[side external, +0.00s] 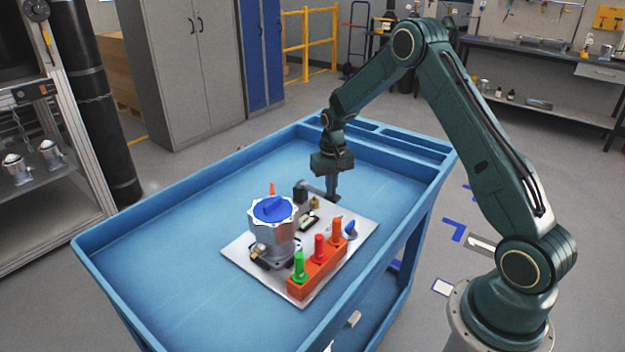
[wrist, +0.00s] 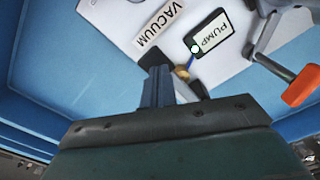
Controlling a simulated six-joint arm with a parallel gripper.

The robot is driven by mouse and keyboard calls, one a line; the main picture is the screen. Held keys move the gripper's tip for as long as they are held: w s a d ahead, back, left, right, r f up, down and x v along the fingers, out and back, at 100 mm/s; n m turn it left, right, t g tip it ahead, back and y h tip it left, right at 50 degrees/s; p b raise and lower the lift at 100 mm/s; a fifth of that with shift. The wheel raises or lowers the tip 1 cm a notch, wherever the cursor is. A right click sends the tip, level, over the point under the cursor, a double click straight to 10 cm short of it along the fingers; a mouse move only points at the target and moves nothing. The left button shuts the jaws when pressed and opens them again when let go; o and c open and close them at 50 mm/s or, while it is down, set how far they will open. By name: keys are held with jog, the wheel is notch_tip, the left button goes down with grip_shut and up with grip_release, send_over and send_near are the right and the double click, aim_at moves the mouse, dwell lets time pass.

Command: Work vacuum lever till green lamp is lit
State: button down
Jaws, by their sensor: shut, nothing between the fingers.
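My gripper (side external: 331,192) points down at the far edge of the metal plate, its fingers together and empty. In the wrist view, the fingers (wrist: 158,88) reach a dark part beside the white VACUUM label (wrist: 160,22). A grey bar (side external: 316,188) runs from a dark block (side external: 300,195) toward the fingertips; I cannot tell whether they touch it or whether it is the vacuum lever. A small brass part (wrist: 182,72) sits close beside the fingers. A pale round spot with a dark rim (wrist: 195,48) shows by the PUMP label (wrist: 211,33). I see no clearly lit green lamp.
A metal housing with a blue cap (side external: 272,209) stands on the plate (side external: 350,225). An orange block (side external: 317,270) with green, red and orange plugs is at the front. An orange-tipped handle (wrist: 302,87) shows in the wrist view. The blue cart's left side (side external: 165,245) is clear.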

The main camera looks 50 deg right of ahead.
jog(key=shift+f, duration=0.6)
jog(key=shift+r, duration=3)
jog(key=shift+r, duration=0.15)
notch_tip(320, 180, up, 4)
jog(key=shift+f, duration=0.15)
